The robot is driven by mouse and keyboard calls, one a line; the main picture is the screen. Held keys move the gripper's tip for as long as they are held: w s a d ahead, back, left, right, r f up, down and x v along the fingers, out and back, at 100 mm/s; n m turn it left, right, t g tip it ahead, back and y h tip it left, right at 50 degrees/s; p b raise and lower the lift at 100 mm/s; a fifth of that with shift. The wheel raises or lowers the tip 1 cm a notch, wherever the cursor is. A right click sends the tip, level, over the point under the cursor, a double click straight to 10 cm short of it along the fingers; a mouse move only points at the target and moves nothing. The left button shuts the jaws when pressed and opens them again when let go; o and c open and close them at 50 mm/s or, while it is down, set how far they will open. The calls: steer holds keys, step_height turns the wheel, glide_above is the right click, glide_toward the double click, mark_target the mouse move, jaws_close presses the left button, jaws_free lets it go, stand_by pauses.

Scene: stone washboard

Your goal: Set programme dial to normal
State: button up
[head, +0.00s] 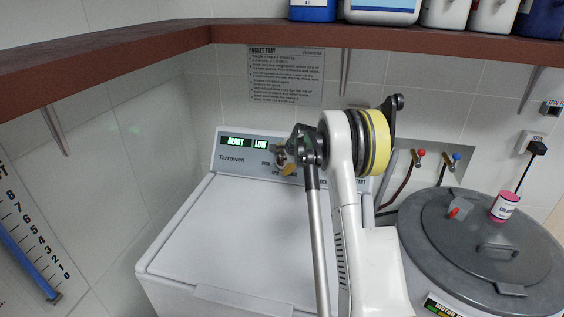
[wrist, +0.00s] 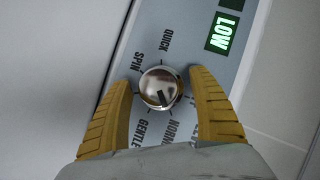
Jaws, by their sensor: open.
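The programme dial (wrist: 158,82) is a shiny metal knob on the grey control panel of the white washing machine (head: 240,235). Its dark pointer mark is on the lower right of its face, roughly toward the NORMAL label (wrist: 177,130); exact alignment is hard to tell. QUICK, SPIN and GENTLE are also printed around it. My gripper (wrist: 160,80) is open, with one yellow finger on each side of the dial and visible gaps between. The right finger hides part of another label. In the head view my gripper (head: 286,167) is at the panel, and the dial is hard to make out.
The panel display (head: 237,142) reads READY and LOW. A brown shelf (head: 270,33) with bottles runs above. A grey-lidded drum (head: 440,225) with a pink-capped bottle (head: 504,207) stands at right, near wall taps (head: 420,155). The washer lid is clear.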

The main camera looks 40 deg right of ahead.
steer(key=shift+s+r, duration=0.1)
steer(key=v, duration=1.1)
steer(key=shift+s+r, duration=0.25)
steer(key=shift+s, duration=0.05)
steer(key=shift+a, duration=0.1)
steer(key=s+a+r+n, duration=0.3)
steer(key=s+a, duration=0.2)
steer(key=a, duration=0.3)
steer(key=s+a+r+n+b, duration=0.1)
steer(key=s+a+r+n, duration=0.2)
steer(key=a, duration=0.5)
steer(key=s+a+r+n, duration=0.2)
steer(key=s+a+n, duration=0.1)
steer(key=s+a, duration=0.35)
steer(key=s+a+f+n, duration=0.3)
steer(key=s+a+n, duration=0.2)
steer(key=s, duration=0.5)
steer(key=s+a+f+n+g+y, duration=0.1)
steer(key=s+a+f+n, duration=0.2)
steer(key=s+a, duration=0.6)
steer(key=s+n+b, duration=0.1)
steer(key=n, duration=0.1)
steer(key=shift+f+n, duration=0.3)
